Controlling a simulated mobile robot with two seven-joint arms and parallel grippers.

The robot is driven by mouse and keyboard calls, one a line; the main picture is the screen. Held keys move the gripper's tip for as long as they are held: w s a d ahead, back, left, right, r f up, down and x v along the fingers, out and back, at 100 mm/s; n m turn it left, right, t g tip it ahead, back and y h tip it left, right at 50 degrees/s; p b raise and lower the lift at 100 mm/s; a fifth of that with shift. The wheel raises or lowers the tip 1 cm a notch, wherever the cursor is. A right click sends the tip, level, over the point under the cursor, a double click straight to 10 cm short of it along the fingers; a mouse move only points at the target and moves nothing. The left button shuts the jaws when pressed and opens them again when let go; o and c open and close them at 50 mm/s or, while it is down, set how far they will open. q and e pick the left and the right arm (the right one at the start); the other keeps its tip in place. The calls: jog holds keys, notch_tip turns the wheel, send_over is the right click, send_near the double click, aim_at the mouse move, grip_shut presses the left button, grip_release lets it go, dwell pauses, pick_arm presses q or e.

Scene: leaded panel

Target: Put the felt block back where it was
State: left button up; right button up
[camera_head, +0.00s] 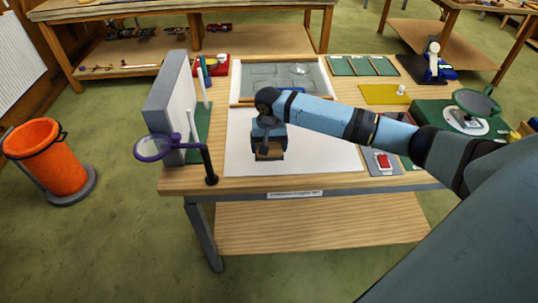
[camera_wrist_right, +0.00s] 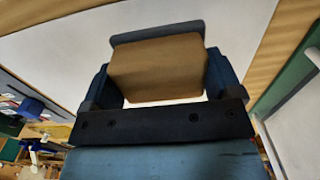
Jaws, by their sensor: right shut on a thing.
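The felt block (camera_head: 269,155) is a brown block with a dark grey layer along one face. In the wrist view the felt block (camera_wrist_right: 158,68) sits between the two blue fingers of my right gripper (camera_wrist_right: 160,82), which are shut on its sides. In the head view my right gripper (camera_head: 268,143) points down over the left part of the white sheet (camera_head: 320,150). I cannot tell whether the block touches the sheet or hangs just above it. My left gripper is not in view.
A grey upright panel (camera_head: 168,105) and a purple-rimmed ring (camera_head: 153,148) on a dark stand are left of the block. The leaded panel (camera_head: 280,77) lies behind. A grey pad with a red item (camera_head: 383,161) is to the right. Bare sheet surrounds the gripper.

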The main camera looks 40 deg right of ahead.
aim_at(269, 156)
jog(key=shift+f, duration=2.45)
jog(key=o, duration=0.6)
jog(key=shift+f, duration=0.15)
jog(key=shift+o, duration=0.2)
